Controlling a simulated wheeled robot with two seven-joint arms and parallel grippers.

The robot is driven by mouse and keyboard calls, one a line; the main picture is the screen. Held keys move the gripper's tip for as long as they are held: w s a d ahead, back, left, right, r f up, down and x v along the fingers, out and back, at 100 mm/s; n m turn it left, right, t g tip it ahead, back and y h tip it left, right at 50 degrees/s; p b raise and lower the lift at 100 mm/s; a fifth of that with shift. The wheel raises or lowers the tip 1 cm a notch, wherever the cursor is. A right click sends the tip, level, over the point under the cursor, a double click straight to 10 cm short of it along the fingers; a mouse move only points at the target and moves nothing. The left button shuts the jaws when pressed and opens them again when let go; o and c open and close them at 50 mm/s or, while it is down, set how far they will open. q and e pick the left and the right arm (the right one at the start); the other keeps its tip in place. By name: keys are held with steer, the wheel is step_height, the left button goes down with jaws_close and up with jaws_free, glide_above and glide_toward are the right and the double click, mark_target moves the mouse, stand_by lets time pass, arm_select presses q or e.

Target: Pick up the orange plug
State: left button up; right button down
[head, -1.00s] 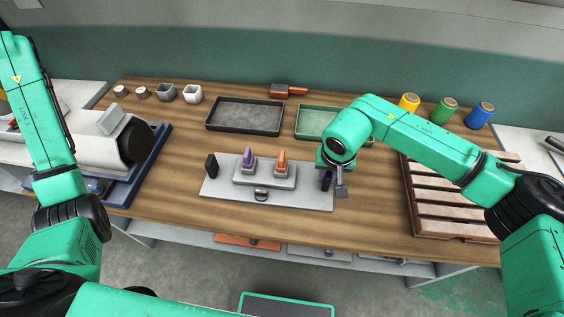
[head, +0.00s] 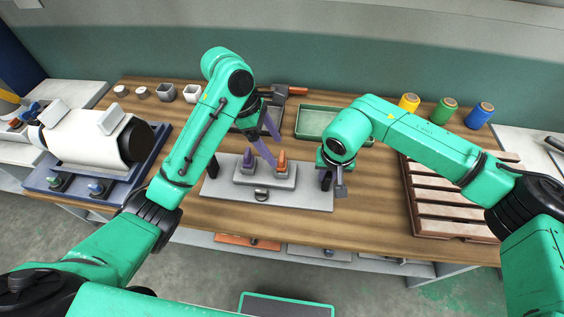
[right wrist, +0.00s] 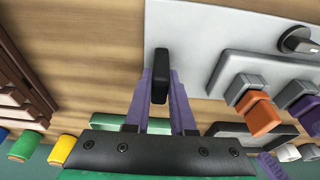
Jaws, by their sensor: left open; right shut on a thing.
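The orange plug (head: 282,159) stands upright in a grey block (head: 268,176) on a light grey plate (head: 305,198). It also shows in the right wrist view (right wrist: 262,117). A purple plug (head: 247,160) stands to its left in the same block. My left gripper (head: 274,152) is open and empty, its purple fingers pointing down just behind and above the two plugs. I cannot tell whether it touches either. My right gripper (head: 326,182) is shut on the black handle (right wrist: 160,76) at the plate's right end.
Behind are a dark tray (head: 240,126), partly hidden by my left arm, and a green tray (head: 316,121). A brown slotted rack (head: 452,205) stands right, with yellow (head: 409,103), green and blue spools behind it. A white cylindrical machine (head: 88,140) is at left.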

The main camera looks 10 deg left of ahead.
arm_select(q)
steer(key=x, duration=0.6)
steer(key=shift+w+f, duration=0.1)
steer(key=shift+w, duration=0.05)
jaws_close()
arm_select(e)
steer(key=c, duration=0.7)
jaws_free()
arm_select(q)
step_height(320, 180, up, 18)
step_height(320, 180, up, 5)
steer(key=p, duration=0.5)
glide_above(282, 160)
steer(key=w, duration=0.1)
steer(key=shift+w+a+f, duration=0.1)
steer(key=shift+f, duration=0.1)
arm_select(e)
steer(key=v, duration=0.6)
steer(key=w+v, duration=0.1)
steer(key=v, duration=1.3)
steer(key=shift+w+r, duration=0.15)
steer(key=shift+w, duration=0.25)
